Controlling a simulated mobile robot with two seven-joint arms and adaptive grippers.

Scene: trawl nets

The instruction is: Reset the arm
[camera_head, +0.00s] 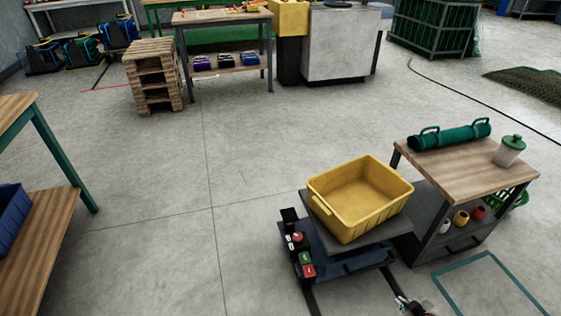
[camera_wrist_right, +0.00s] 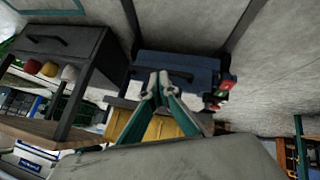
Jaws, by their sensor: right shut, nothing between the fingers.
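My right gripper (camera_head: 408,304) shows at the bottom edge of the head view, low in front of the dark cart, and most of its arm is out of frame. In the right wrist view the green fingers of this gripper (camera_wrist_right: 160,80) come together with nothing between them. The cart also shows there behind the fingers, as does part of a yellow crate (camera_wrist_right: 163,128). My left gripper is in neither view.
The yellow crate stands on the cart (camera_head: 345,262). A wooden-topped table (camera_head: 455,172) to its right holds a green roll (camera_head: 450,136) and a lidded jar (camera_head: 509,151). A workbench (camera_head: 50,235) stands at left. The middle floor (camera_head: 215,190) is clear.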

